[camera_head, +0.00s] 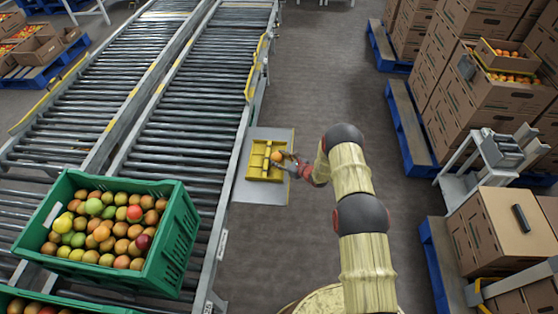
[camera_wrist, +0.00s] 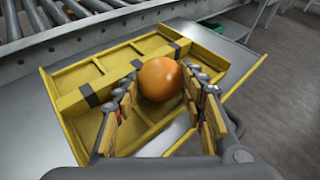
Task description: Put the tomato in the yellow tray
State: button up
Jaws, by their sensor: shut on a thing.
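An orange tomato (camera_wrist: 160,79) is held between the two fingers of my gripper (camera_wrist: 163,100). It also shows as a small orange spot in the head view (camera_head: 277,156). The yellow tray (camera_wrist: 68,80) lies below and behind the tomato in the wrist view, with several divided compartments. In the head view the tray (camera_head: 252,178) is on a grey plate beside the conveyor, and my gripper (camera_head: 286,163) reaches in from the right at its right edge. The tomato appears over the tray's right part; I cannot tell whether it touches the tray.
Roller conveyors (camera_head: 180,140) run along the left. The grey plate (camera_head: 276,190) has bare room around the tray. Cardboard boxes on blue pallets (camera_head: 410,130) stand at the right.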

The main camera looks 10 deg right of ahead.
jog(key=shift+f, duration=0.15)
jog(key=o, duration=0.4)
jog(key=shift+f, duration=0.1)
jog(key=o, duration=0.4)
jog(key=shift+o, duration=0.6)
